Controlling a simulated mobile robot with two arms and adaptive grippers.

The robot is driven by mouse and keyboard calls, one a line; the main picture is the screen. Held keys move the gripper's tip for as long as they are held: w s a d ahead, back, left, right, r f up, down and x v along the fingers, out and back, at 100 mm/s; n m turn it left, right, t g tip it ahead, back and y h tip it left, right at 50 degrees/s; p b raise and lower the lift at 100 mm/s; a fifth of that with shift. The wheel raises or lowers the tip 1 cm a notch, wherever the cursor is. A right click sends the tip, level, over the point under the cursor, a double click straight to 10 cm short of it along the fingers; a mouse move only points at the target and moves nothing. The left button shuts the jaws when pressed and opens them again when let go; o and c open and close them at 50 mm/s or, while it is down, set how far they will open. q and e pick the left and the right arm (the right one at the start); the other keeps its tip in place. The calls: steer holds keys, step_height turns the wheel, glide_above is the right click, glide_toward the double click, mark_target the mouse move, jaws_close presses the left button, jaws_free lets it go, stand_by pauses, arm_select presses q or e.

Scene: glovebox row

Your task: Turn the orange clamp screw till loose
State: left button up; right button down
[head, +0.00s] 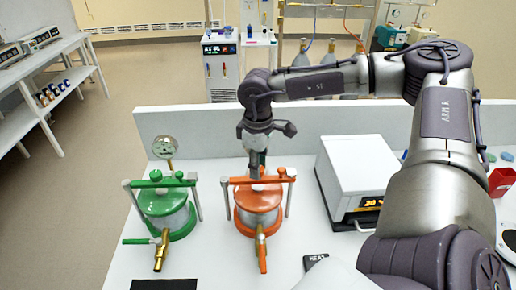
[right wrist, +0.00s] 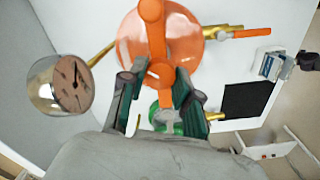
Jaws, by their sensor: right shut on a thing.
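The orange pressure vessel (head: 258,212) stands on the white bench, with an orange crossbar (head: 240,180) over its lid. My right gripper (head: 257,165) reaches down from above onto the middle of the crossbar. In the right wrist view, its fingers (right wrist: 160,98) are on either side of the orange clamp screw (right wrist: 160,72), shut on it. The screw is mostly hidden by the gripper in the head view. A brass valve with an orange handle (head: 262,252) points to the front of the vessel. My left gripper is not in view.
A green vessel (head: 166,210) with a round gauge (head: 165,147) behind it stands left of the orange one. A white box with a lit display (head: 352,168) stands to the right. A gauge (right wrist: 75,86) is close to the gripper in the wrist view.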

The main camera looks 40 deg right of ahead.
stand_by(0.3)
steer(key=c, duration=0.8)
jaws_free()
step_height(320, 180, up, 12)
steer(key=shift+f, duration=0.1)
